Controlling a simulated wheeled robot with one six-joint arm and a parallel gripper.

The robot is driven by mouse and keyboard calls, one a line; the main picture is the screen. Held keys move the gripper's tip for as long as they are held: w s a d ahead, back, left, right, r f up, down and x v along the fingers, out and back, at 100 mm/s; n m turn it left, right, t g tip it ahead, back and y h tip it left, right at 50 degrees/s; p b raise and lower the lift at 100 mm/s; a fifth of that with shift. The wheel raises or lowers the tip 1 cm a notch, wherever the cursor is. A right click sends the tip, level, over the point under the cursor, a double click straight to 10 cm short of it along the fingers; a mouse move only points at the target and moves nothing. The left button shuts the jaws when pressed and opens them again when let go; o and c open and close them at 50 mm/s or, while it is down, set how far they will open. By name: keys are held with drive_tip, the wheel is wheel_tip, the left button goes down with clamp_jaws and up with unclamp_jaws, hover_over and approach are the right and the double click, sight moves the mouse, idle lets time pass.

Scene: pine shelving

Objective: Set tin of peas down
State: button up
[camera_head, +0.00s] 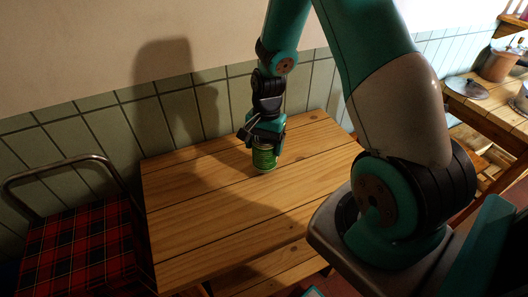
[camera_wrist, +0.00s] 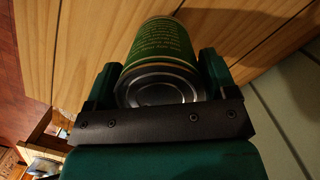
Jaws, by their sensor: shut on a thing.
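The tin of peas (camera_head: 264,157) is a green can at the wooden table's back middle, upright in the head view. My gripper (camera_head: 263,140) is shut on its upper part from above. In the wrist view the tin (camera_wrist: 162,50) shows its metal end and printed green label between the two fingers of my gripper (camera_wrist: 160,88). The tin's base is at or very near the tabletop (camera_head: 205,220); I cannot tell whether it touches. Part of the tin's top is hidden by the fingers in the head view.
The tabletop around the tin is bare. A tiled wall (camera_head: 165,122) runs behind the table. A chair with a red plaid seat (camera_head: 75,245) stands at the left. A second wooden table with a terracotta pot (camera_head: 497,66) and a lid (camera_head: 466,88) is at the right.

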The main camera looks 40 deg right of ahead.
drive_tip(key=shift+f+p, duration=0.3)
drive_tip(key=shift+f, duration=1.55)
drive_tip(key=shift+f, duration=0.2)
drive_tip(key=o, duration=1.1)
drive_tip(key=shift+r, duration=0.1)
